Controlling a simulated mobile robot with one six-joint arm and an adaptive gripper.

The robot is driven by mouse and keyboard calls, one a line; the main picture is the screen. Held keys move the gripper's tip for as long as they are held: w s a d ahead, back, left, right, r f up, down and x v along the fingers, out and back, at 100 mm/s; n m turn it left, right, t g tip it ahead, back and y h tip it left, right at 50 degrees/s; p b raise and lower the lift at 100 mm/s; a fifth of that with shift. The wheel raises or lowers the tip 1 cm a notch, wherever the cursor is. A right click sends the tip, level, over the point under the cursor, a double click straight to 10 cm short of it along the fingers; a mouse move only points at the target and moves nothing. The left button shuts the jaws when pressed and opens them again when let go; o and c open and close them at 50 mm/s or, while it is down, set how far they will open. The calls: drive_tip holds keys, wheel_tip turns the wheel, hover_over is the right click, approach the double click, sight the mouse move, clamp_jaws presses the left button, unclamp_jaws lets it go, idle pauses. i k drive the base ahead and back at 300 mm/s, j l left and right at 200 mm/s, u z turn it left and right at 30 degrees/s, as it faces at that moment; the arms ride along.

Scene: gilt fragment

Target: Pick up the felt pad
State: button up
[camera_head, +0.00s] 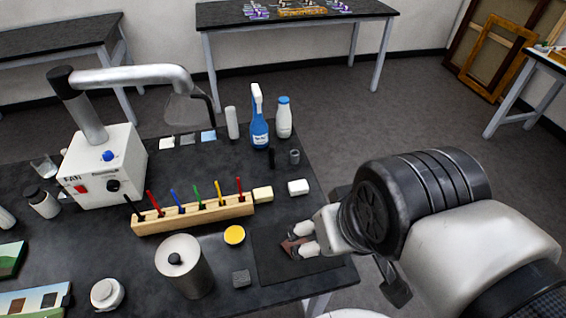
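A small grey block (241,279), which may be the felt pad, lies on the dark table left of a flat dark mat (275,268). I cannot tell for sure which of these is the felt pad. My gripper (302,240) is low over the mat, to the right of the grey block and apart from it. Its two pale fingertips show with a gap between them. A small reddish-brown piece (291,246) is at the fingertips, partly hidden by them. I cannot tell whether the fingers hold it.
A yellow-topped round jar (234,235), a metal canister (183,266) and a wooden rack of coloured tools (192,214) stand left of the mat. The table's right edge is close to my gripper.

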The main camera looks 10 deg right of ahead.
sight(241, 278)
drive_tip(key=u, duration=0.9)
drive_tip(key=z, duration=0.25)
